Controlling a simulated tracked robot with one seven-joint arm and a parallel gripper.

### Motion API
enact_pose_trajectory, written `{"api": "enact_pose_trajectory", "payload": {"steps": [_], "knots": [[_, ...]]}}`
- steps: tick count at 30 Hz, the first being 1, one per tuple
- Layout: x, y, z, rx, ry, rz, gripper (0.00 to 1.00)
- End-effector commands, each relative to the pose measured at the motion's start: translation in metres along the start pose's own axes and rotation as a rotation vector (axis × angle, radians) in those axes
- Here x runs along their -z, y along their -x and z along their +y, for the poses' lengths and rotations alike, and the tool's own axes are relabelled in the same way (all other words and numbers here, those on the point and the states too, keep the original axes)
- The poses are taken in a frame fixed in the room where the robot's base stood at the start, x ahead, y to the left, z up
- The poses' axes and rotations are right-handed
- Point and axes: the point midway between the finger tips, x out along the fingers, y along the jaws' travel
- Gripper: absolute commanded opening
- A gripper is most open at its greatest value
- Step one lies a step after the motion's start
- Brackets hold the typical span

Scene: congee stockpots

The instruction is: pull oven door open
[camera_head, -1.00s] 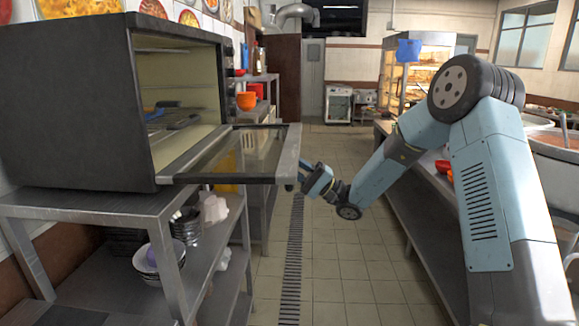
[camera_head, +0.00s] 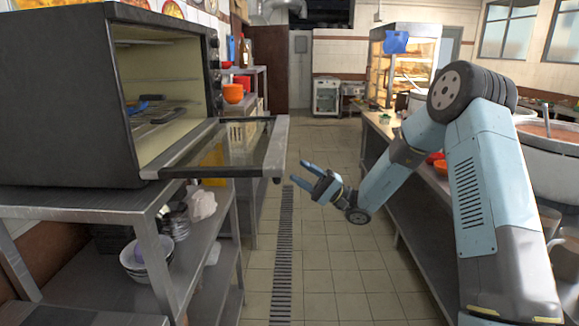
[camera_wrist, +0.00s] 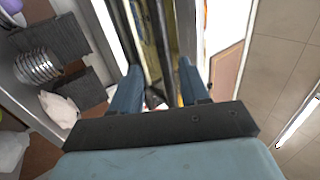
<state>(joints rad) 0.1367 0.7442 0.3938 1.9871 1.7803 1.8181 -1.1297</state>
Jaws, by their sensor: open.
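The black oven (camera_head: 65,95) stands on a metal table at the left. Its glass door (camera_head: 225,150) is folded down and lies about level, and the lit inside with racks shows. The door's metal handle edge (camera_head: 277,150) faces right, toward the aisle. My gripper (camera_head: 306,174) is open and empty, just right of the handle edge and slightly below it, with a small gap between them. In the wrist view my open fingers (camera_wrist: 155,88) point toward long bars and a bright strip that look like the door's edge.
The metal table (camera_head: 80,203) under the oven holds stacked bowls (camera_head: 148,262) on its lower shelf. A counter (camera_head: 425,200) with a large pot (camera_head: 550,160) runs along the right. The tiled aisle floor (camera_head: 335,265) between them is clear.

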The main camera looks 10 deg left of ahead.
Motion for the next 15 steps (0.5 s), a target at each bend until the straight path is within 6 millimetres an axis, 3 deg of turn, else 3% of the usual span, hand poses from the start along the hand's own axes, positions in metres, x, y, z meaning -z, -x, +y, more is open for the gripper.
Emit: {"api": "enact_pose_trajectory", "payload": {"steps": [6,15], "knots": [[0.0,0.039,0.001,0.0,-0.001,0.003,0.45],[0.0,0.06,0.001,0.0,-0.001,0.002,0.45]]}}
